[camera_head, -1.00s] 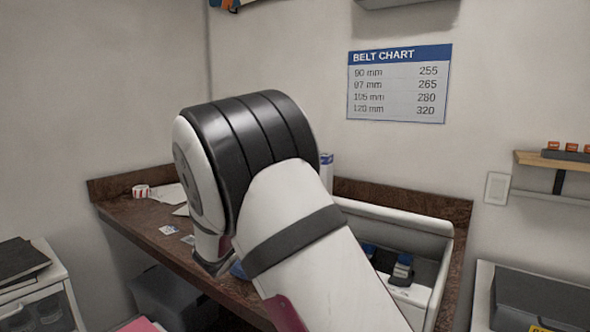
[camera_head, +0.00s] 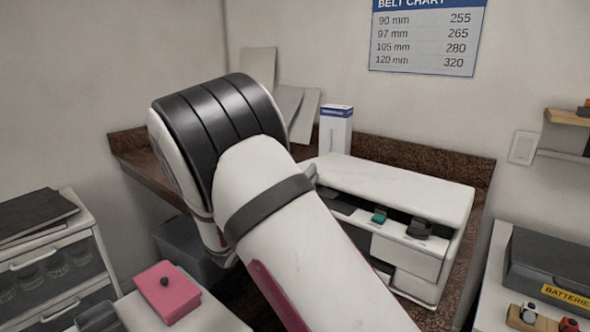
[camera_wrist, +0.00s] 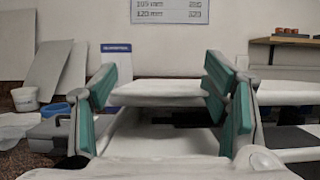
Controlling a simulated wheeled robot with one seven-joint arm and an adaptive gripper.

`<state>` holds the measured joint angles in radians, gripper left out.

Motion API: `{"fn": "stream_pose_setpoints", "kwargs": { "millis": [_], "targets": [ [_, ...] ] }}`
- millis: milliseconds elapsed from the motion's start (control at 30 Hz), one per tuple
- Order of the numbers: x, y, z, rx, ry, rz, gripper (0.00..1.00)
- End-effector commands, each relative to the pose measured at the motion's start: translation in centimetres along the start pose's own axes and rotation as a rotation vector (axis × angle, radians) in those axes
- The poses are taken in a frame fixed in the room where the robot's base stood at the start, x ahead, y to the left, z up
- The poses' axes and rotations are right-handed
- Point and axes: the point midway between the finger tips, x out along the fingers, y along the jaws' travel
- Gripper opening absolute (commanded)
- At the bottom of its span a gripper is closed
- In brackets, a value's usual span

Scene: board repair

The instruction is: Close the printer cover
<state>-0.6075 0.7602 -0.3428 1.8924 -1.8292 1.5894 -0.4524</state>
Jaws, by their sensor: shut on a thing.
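The white printer (camera_head: 415,265) stands on the brown counter at the right of the head view. Its white cover (camera_head: 410,187) is tilted down over the body, with a dark gap along the front. Through the gap I see a green part (camera_head: 379,215) and a dark part (camera_head: 420,229). In the wrist view the cover (camera_wrist: 160,88) spans between the green-padded fingers of my gripper (camera_wrist: 160,105), which is shut on it with the fingers well apart. The exact contact is hard to see. My arm hides most of the gripper in the head view.
A white and blue box (camera_head: 335,130) stands behind the printer, near grey sheets (camera_head: 290,105) against the wall. A pink box (camera_head: 167,291) is at lower left. A dark battery case (camera_head: 550,268) sits at right. The counter's raised back edge runs behind the printer.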

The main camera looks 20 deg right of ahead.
Motion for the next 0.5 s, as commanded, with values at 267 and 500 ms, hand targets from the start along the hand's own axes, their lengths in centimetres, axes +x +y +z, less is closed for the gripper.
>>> {"fn": "stream_pose_setpoints", "kwargs": {
  "millis": [267,500],
  "targets": [
    [-0.11,0.11,-0.09,0.002,0.004,0.004,0.89],
    [-0.04,0.06,-0.04,0.001,0.002,0.002,0.89]
  ]
}}
